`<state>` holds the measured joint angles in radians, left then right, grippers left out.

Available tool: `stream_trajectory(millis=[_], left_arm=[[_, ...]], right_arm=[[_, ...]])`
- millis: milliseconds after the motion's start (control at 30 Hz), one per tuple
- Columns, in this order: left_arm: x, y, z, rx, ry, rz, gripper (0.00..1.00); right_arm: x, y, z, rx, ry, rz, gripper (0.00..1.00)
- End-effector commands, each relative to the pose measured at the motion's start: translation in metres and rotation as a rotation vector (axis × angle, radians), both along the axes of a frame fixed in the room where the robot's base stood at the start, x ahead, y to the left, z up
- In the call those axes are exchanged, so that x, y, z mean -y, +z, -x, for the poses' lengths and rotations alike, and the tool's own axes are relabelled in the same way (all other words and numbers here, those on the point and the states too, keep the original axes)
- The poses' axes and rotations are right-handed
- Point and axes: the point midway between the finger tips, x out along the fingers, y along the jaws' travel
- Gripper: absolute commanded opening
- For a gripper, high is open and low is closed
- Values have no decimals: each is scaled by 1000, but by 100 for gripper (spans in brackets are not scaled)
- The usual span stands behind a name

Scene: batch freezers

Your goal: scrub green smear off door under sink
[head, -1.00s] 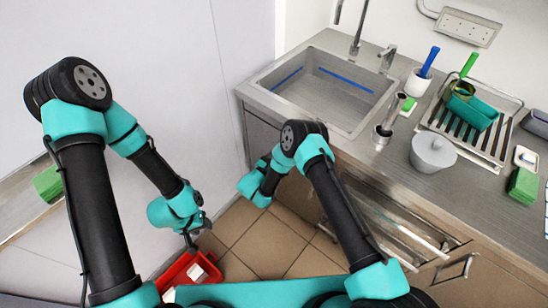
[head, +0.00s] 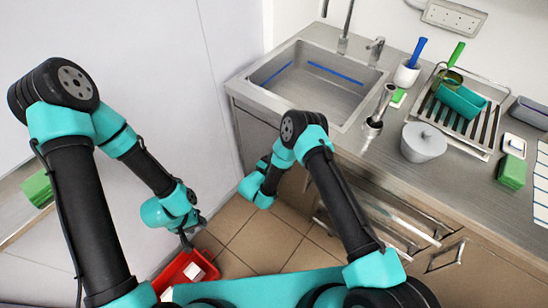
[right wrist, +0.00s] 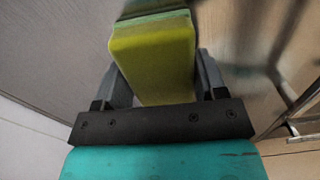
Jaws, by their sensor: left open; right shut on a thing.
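In the right wrist view my right gripper (right wrist: 153,85) is shut on a yellow-green sponge (right wrist: 150,52). The sponge's far end is close to a grey door surface (right wrist: 60,50); I cannot tell whether it touches. No green smear is visible, so it may be hidden behind the sponge. In the head view my right arm reaches down toward the cabinet under the sink (head: 262,138), and its jaws are hidden by the arm. My left gripper (head: 189,240) is open and empty above a red bin (head: 172,276) on the floor.
The steel sink (head: 318,85) sits in the counter. Drawer rails and handles (head: 445,255) jut out right of my right arm. Tiled floor (head: 265,240) shows between the arms.

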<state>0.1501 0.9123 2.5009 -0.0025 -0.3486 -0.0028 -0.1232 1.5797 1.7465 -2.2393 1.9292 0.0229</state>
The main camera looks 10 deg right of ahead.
Motion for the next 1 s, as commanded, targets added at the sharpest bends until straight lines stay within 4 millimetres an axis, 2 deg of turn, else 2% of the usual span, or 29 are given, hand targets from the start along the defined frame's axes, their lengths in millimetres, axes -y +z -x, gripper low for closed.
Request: stream_trajectory(millis=[267, 1000], left_arm=[[0, 0, 0, 0, 0, 0, 43], [0, 0, 0, 0, 0, 0, 43]], right_arm=[[7, 0, 9, -1, 1, -1, 43], [4, 0, 1, 3, 2, -1, 43]])
